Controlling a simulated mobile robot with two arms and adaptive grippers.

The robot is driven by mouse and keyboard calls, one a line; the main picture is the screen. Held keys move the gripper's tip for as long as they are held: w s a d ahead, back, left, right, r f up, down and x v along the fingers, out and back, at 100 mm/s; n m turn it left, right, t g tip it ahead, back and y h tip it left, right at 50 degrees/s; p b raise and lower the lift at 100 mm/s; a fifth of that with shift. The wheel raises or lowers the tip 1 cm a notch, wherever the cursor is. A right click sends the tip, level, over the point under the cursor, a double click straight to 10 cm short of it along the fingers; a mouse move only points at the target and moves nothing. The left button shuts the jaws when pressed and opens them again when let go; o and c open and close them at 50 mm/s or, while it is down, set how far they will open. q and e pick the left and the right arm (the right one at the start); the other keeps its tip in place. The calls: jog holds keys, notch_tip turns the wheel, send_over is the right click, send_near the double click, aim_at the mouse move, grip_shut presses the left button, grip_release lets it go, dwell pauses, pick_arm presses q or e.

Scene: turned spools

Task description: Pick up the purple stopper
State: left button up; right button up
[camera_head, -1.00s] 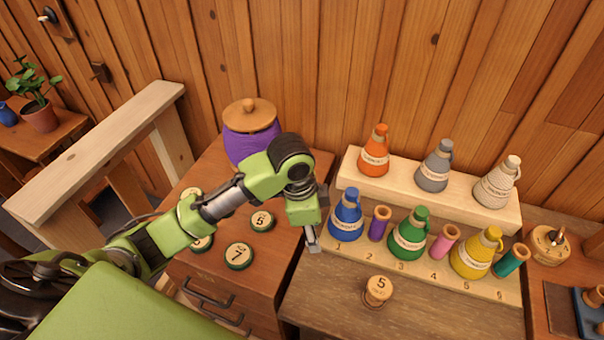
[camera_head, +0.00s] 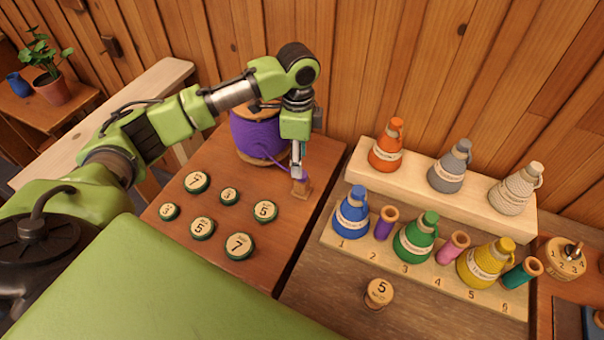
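A large spool wound with purple thread (camera_head: 256,135) stands upright at the back of the left wooden table, partly behind my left arm. A small wooden piece (camera_head: 301,188) stands to its right, with a purple strand beside it. A small purple spool with a wooden top (camera_head: 386,222) stands at place 2 of the numbered rack. I cannot tell which of these is the purple stopper. My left gripper (camera_head: 298,168) points down just above the small wooden piece. Its fingers overlap in view, so its opening and any contact are unclear. My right gripper is out of view.
Several numbered green-rimmed discs (camera_head: 239,246) lie on the left table. The numbered rack (camera_head: 345,244) holds blue, green and yellow cones and small spools. A raised shelf (camera_head: 417,189) behind holds three more cones. A wooden knob marked 5 (camera_head: 379,292) stands in front.

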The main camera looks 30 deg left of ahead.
pick_arm(q)
jog(key=shift+w+d+f+p, duration=0.15)
jog(key=shift+f+p, duration=0.1)
jog(key=shift+f, duration=0.75)
jog(key=shift+w+a+f+p, duration=0.1)
jog(key=shift+w+f+p, duration=0.1)
jog(key=shift+f, duration=0.85)
jog(key=shift+w+d+f+p, duration=0.1)
jog(key=shift+f+p, duration=0.15)
jog(key=shift+f, duration=0.75)
jog(key=c, duration=0.8)
